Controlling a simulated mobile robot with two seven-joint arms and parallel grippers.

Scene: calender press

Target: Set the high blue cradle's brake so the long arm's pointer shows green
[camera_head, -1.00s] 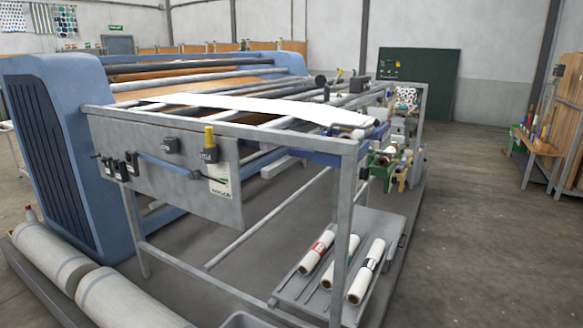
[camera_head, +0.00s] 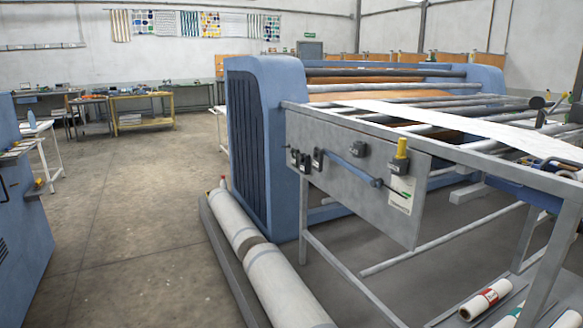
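Part of a blue fitting (camera_head: 522,172) shows under the frame's top rail at the right; it may belong to the blue cradle, but I cannot tell. A grey panel (camera_head: 345,200) on the frame's side carries a long blue-grey arm (camera_head: 350,170), slanting down to the right to a dark knob. A dark block with a yellow top (camera_head: 401,150) is at the panel's right, above a small white label with green (camera_head: 400,197). The pointer's colour is too small to read. Neither of my grippers is in view.
The blue press (camera_head: 262,140) stands behind the frame. White rolls (camera_head: 487,298) lie low at the right. Blue equipment (camera_head: 30,200) stands at the left edge. Open floor (camera_head: 130,220) lies between.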

